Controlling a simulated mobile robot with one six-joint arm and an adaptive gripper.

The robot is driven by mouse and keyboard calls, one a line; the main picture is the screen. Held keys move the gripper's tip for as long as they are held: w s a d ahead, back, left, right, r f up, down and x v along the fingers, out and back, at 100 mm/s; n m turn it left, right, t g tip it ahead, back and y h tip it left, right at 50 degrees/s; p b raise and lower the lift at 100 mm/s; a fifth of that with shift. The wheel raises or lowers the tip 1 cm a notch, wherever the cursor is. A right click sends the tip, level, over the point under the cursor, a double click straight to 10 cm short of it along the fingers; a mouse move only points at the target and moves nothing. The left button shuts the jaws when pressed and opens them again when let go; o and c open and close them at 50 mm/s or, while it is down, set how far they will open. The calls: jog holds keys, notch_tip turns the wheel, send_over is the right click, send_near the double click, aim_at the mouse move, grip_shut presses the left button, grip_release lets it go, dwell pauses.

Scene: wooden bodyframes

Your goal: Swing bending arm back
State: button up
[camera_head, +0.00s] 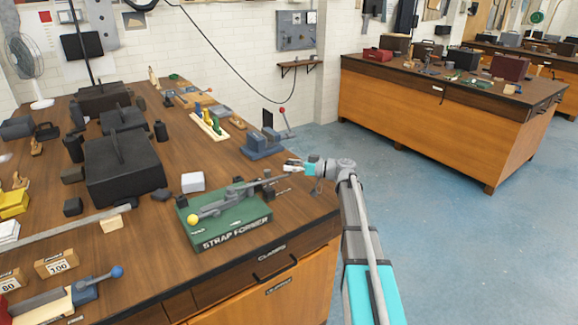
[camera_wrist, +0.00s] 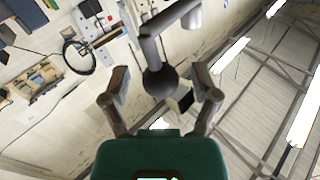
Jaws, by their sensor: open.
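The strap former (camera_head: 225,228) is a green base with its name on the front, lying near the bench's front right edge. Its grey bending arm (camera_head: 222,205) lies across the top, with a yellow ball (camera_head: 193,219) at the left end. My gripper (camera_head: 291,166) is above and to the right of the former, apart from the yellow ball. In the wrist view my gripper (camera_wrist: 162,84) has its two fingers spread. A dark ball on a grey bent rod (camera_wrist: 160,80) shows between or beyond them; I cannot tell what it belongs to.
A blue lever tool (camera_head: 264,143) with a red knob stands just behind my gripper. A white block (camera_head: 193,182) and a black metal case (camera_head: 122,168) are left of it. Open blue floor (camera_head: 420,200) lies right of the wooden bench (camera_head: 190,262).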

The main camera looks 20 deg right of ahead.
jog(key=shift+c, duration=0.2)
jog(key=shift+a, duration=0.1)
grip_shut()
jog(key=shift+s+d, duration=0.1)
jog(key=shift+d, duration=0.1)
